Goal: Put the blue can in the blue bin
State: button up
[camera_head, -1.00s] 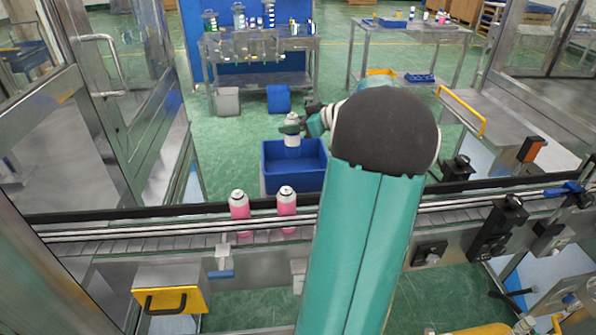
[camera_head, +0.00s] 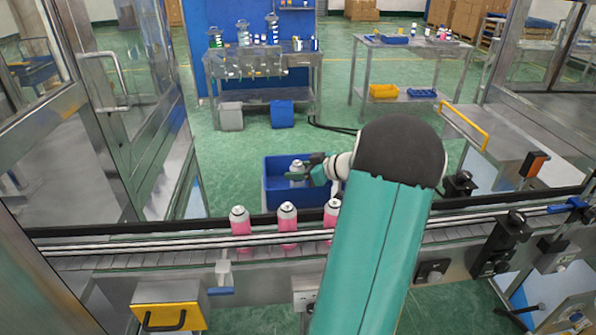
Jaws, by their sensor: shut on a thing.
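The blue bin (camera_head: 276,197) stands on the floor just behind the conveyor. My gripper (camera_head: 301,173) is at the bin's opening and is shut on a can (camera_head: 298,164). The can's white top and pale shoulder show above the fingers. Its lower part is hidden by the gripper or the bin, so I see no blue on it. I cannot tell whether the can touches the bin floor.
Several pink cans with white tops (camera_head: 288,226) stand on the conveyor (camera_head: 140,245) in front of the bin. A glass-panelled frame (camera_head: 130,110) is on the left. A steel workbench (camera_head: 262,92) stands behind, with open green floor between.

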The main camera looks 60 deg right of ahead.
jog(key=shift+f, duration=0.1)
jog(key=o, duration=1.2)
jog(key=shift+w, duration=0.1)
jog(key=v, duration=1.2)
